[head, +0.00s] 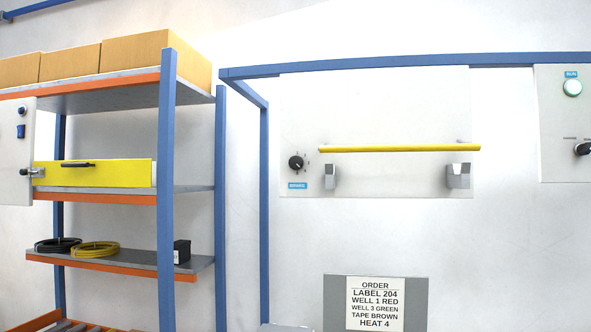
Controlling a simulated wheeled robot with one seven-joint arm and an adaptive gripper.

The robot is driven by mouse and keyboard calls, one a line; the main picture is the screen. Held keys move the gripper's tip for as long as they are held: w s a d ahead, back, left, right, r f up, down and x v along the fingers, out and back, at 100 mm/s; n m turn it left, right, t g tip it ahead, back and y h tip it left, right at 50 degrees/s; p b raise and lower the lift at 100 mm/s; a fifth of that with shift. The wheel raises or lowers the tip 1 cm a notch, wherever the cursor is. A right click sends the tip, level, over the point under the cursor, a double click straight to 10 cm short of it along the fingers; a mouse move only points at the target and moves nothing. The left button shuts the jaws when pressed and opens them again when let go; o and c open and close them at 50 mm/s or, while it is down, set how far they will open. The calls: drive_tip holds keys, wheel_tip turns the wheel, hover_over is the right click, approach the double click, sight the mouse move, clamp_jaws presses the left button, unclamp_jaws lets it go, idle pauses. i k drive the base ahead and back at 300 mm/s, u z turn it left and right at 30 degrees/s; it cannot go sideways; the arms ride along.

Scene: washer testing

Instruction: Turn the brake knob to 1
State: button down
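The brake knob (296,163) is a small round black knob with a light pointer mark, on the left part of a pale panel (400,110). Small marks surround it, too small to read, so I cannot tell its exact setting. A blue label reading BRAKE (298,185) sits just below it. My gripper is not in the head view.
A yellow bar (400,148) and two grey brackets (330,176) (459,176) are right of the knob. A blue frame (265,200) surrounds the panel. An order sign (375,303) stands below. Shelves with boxes (130,63) are left; another control box (565,120) is right.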

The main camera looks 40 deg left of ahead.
sight(296, 163)
drive_tip(key=u, duration=3.3)
drive_tip(key=i, duration=3.95)
drive_tip(key=z, duration=4.25)
drive_tip(key=i, duration=0.3)
drive_tip(key=z, duration=0.15)
